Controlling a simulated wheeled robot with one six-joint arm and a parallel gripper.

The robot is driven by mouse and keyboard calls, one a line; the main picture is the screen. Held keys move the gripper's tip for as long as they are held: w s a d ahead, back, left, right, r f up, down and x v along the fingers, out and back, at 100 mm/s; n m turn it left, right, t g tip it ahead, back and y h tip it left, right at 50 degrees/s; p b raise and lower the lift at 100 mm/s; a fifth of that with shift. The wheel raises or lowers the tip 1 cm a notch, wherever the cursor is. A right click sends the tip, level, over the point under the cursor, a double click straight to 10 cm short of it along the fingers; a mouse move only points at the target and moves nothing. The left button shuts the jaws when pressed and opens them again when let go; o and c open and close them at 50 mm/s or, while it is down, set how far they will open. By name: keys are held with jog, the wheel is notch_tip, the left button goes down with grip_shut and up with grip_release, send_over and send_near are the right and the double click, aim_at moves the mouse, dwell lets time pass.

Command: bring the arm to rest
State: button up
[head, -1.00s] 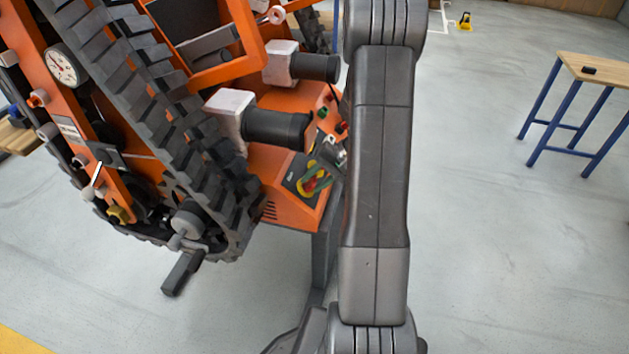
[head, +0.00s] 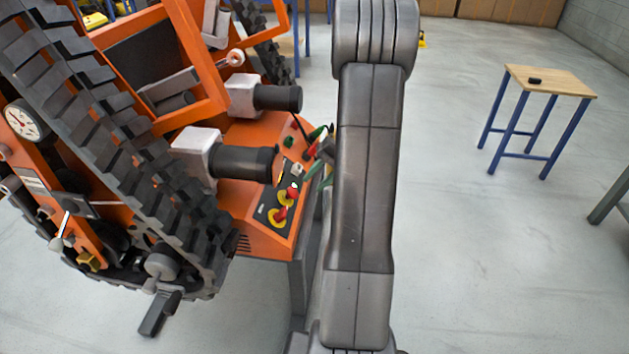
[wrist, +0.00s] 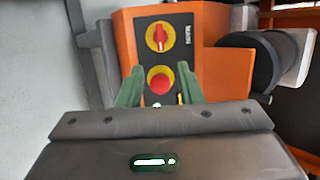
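My gripper (wrist: 160,70) shows in the wrist view as two green fingers standing apart, with nothing held between them. Beyond them is an orange control box (wrist: 125,45) with a red rotary switch on yellow (wrist: 160,37) and a red button on yellow (wrist: 159,80). The button appears between the fingers. In the head view, my arm (head: 365,180) runs down the middle and hides most of my gripper. A bit of green finger (head: 319,171) shows just right of the panel's red and yellow controls (head: 281,214).
An orange tracked machine (head: 185,65) with black tracks (head: 120,150) fills the left side, close to my arm. Two dark cylinders (head: 245,163) jut toward my arm. A wooden table with blue legs (head: 560,80) stands at right. The floor between is clear.

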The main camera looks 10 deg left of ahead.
aim_at(286, 210)
jog(key=shift+f, duration=0.1)
jog(key=b+x, duration=0.3)
jog(key=x, duration=1.1)
jog(key=shift+s, duration=0.1)
jog(key=shift+n+h+b, duration=0.3)
jog(key=shift+n+b, duration=0.45)
jog(key=shift+n, duration=0.25)
jog(key=shift+d+r, duration=0.1)
jog(key=shift+r, duration=0.15)
